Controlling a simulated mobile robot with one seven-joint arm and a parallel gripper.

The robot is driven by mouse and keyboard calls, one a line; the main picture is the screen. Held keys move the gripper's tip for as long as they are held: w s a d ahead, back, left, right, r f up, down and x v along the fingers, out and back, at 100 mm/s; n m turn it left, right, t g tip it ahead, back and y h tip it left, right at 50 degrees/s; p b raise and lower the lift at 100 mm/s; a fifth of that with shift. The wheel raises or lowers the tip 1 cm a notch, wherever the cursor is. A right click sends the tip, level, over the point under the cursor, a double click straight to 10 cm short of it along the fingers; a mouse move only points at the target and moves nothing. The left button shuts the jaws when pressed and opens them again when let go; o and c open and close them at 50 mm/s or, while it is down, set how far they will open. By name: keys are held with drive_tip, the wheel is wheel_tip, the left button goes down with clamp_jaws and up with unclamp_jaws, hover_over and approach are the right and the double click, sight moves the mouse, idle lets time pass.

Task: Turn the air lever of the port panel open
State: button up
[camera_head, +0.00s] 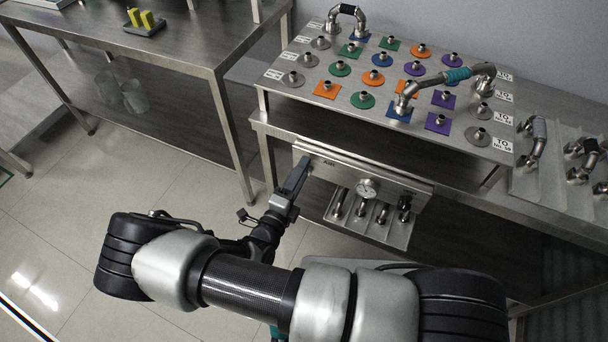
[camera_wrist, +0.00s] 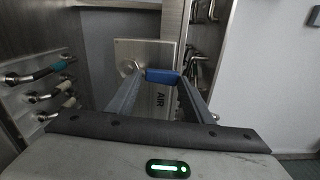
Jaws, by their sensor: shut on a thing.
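The port panel (camera_head: 392,182) is a steel plate under the front of the bench, with an AIR label at its left end. In the wrist view the panel plate (camera_wrist: 135,48) carries the AIR lettering sideways. The air lever (camera_wrist: 162,76) has a blue grip and a metal pivot to its left; the grip lies across the line of the lettering. My gripper (camera_wrist: 155,82) is shut on the blue grip, one finger at each side. In the head view my gripper (camera_head: 298,172) is at the panel's left end and hides the lever.
A round gauge (camera_head: 367,188) and several short pipe fittings (camera_head: 362,209) sit right of the lever. Above is a steel board (camera_head: 310,90) with coloured ports and bent pipes. Another steel table (camera_head: 190,45) stands left. The floor (camera_head: 150,165) between is clear.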

drive_tip(key=shift+w+d+r+n, duration=0.1)
drive_tip(key=shift+w+r+n, duration=0.15)
drive_tip(key=shift+r+n, duration=0.15)
idle(0.3)
drive_tip(key=o, duration=1.4)
drive_tip(key=shift+f, duration=0.1)
drive_tip(key=shift+a+f, duration=0.1)
drive_tip(key=shift+a, duration=0.1)
drive_tip(key=v, duration=1.7)
drive_tip(key=shift+s+a, duration=0.1)
drive_tip(key=shift+s, duration=0.1)
